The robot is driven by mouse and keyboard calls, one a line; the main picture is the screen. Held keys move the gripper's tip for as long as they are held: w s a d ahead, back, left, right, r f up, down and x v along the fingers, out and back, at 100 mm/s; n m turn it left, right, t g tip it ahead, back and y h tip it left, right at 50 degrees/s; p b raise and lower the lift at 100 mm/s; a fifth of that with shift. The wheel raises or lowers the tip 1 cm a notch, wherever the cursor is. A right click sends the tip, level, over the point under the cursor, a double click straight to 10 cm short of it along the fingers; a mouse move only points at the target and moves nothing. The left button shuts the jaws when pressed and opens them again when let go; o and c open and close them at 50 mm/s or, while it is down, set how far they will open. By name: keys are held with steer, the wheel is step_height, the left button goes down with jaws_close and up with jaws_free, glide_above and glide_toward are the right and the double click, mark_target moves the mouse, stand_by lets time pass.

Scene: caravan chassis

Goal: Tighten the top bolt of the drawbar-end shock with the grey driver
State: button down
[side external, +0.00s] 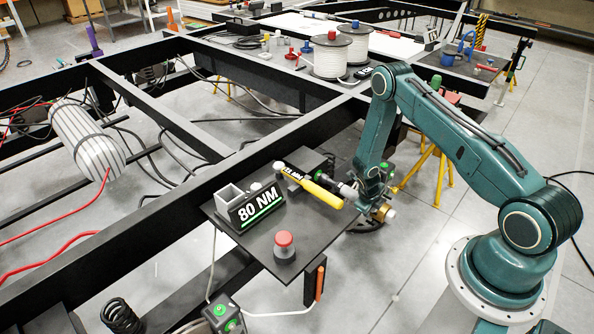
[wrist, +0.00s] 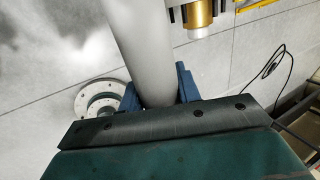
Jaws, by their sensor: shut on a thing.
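In the wrist view, my gripper (wrist: 160,90) has its two blue fingers shut on a smooth grey cylinder, the grey driver (wrist: 138,40). In the side view, my gripper (side external: 368,187) is at the right edge of a dark shelf, and the pale grey driver (side external: 347,190) points left from it, close to a yellow-handled tool. A dark coil spring (side external: 121,316) shows at the lower left; another spring (side external: 150,75) shows at the upper left. I cannot tell which shock is the drawbar-end one. Its top bolt cannot be made out.
The dark shelf (side external: 245,248) carries an 80 NM block (side external: 256,208), a red-topped button (side external: 284,245) and a yellow-handled tool (side external: 322,193). A brass cylinder (side external: 384,212) is beside my gripper. Black frame beams, loose cables and a striped tank (side external: 88,140) lie left.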

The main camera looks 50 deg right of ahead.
steer(key=shift+s, duration=1.6)
